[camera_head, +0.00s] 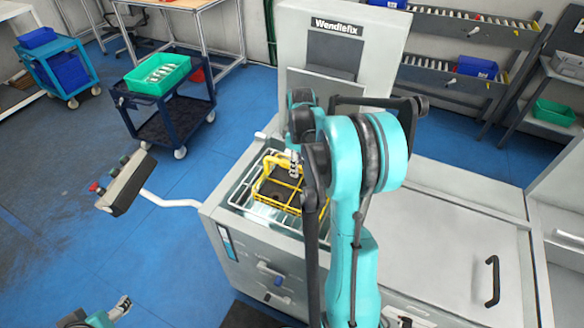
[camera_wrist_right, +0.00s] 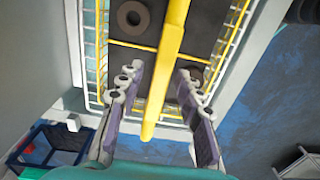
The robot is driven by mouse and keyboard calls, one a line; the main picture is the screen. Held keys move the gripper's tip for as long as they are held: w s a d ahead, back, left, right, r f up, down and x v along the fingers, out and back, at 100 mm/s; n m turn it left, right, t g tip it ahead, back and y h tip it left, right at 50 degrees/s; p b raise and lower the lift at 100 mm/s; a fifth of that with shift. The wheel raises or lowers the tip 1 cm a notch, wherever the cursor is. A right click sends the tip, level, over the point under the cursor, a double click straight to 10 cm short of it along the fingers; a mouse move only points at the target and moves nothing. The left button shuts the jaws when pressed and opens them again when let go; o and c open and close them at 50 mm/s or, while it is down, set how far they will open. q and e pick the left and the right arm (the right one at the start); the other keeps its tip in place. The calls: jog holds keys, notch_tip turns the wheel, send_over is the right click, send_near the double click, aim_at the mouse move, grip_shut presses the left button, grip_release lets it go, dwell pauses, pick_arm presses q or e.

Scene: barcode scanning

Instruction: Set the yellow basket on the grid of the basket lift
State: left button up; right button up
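The yellow basket (camera_head: 274,190) sits within the white wire grid (camera_head: 243,202) of the basket lift, in the open well of the grey machine. It looks level; its contact with the grid is partly hidden by my right arm. My right gripper (camera_head: 295,168) is above the basket at its handle. In the right wrist view the yellow handle bar (camera_wrist_right: 172,50) runs between the fingers of my right gripper (camera_wrist_right: 166,82). The fingers are apart, with gaps on both sides of the bar. My left gripper (camera_head: 122,307) is low at the left, away from the basket, its fingers too small to judge.
A dark ring-shaped part (camera_wrist_right: 133,17) lies in the basket. A control box (camera_head: 126,184) on a white arm juts out left of the machine. The Wendlefix panel (camera_head: 338,45) rises behind the well. A cart with a green bin (camera_head: 158,75) stands back left; the blue floor between is clear.

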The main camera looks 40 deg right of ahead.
notch_tip(320, 180, up, 11)
jog(key=p, duration=0.2)
jog(key=s+a+m+t, duration=0.1)
jog(key=s+a, duration=0.3)
jog(key=a, duration=0.4)
jog(key=s+a+m+t, duration=0.2)
jog(key=s+a, duration=0.3)
jog(key=a, duration=0.3)
jog(key=s+a+f+m+t, duration=0.1)
jog(key=s+a+t, duration=0.3)
jog(key=a, duration=0.4)
jog(key=shift+s+m, duration=0.35)
jog(key=shift+m, duration=0.35)
